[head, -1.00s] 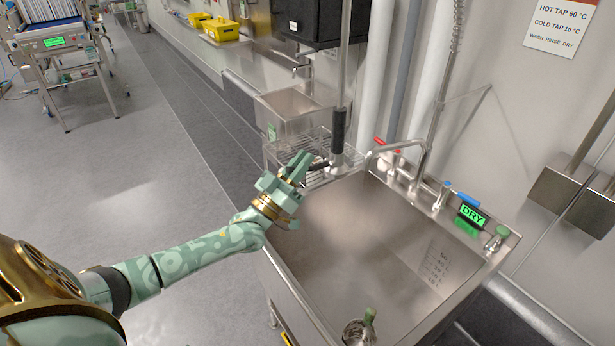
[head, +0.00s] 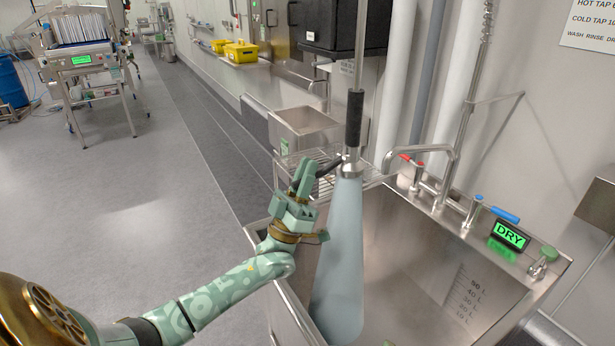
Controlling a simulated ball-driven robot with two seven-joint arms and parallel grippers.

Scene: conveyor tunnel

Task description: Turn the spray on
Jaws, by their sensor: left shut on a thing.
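The spray head (head: 350,166) hangs upright over the left side of the steel sink (head: 415,250), below a black grip (head: 354,118) on a metal riser. A dark lever (head: 328,165) sticks out from its left side. My left gripper (head: 311,174) is shut on this lever; its fingers partly hide it. A pale blue cone of water (head: 341,262) comes out of the spray head and widens down into the sink.
A faucet (head: 432,150) with red and blue handles stands on the sink's back ledge. A green display (head: 510,236) reads DRY. A wire rack (head: 320,160) and a steel basin (head: 302,125) lie behind the spray.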

